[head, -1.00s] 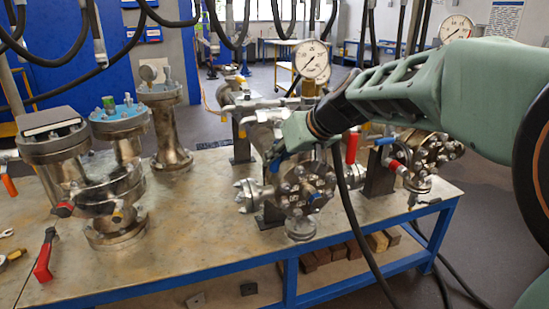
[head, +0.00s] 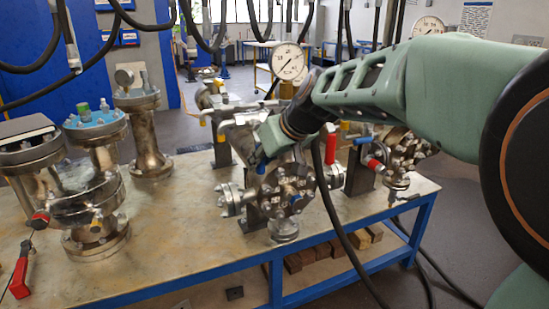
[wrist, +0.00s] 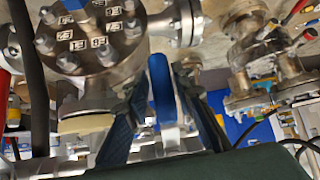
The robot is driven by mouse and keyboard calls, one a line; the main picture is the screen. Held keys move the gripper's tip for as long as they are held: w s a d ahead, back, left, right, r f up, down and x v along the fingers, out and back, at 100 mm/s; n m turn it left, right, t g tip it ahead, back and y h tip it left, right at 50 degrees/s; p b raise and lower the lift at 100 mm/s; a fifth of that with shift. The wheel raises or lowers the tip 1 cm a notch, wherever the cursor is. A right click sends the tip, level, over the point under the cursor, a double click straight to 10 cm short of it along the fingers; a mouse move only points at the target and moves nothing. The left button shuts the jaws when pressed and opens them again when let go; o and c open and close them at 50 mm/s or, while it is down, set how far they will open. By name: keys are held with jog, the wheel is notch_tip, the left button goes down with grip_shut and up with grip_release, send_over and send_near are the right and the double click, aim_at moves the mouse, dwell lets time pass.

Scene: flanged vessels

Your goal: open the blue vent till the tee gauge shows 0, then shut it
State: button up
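The blue vent handle (wrist: 160,88) stands between the two fingers of my gripper (wrist: 163,110) in the wrist view, with a narrow gap showing on either side. In the head view the blue handle (head: 261,164) is at the left of the bolted front flange (head: 288,188) of the middle vessel, just below my gripper (head: 266,148). The fingers look open around the handle. The tee gauge (head: 288,59), a round white dial, stands above this vessel. Its needle is too small to read surely.
A second gauge (head: 428,27) is at the back right. A red handle (head: 332,141) and another blue handle (head: 363,141) are right of the middle vessel. Flanged vessels (head: 92,200) stand left, near a loose red-handled part (head: 20,272). The bench (head: 170,240) is clear at front centre.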

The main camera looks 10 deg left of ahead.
aim_at(257, 122)
jog(key=shift+o, duration=0.8)
notch_tip(257, 122, up, 10)
jog(key=shift+r, duration=0.1)
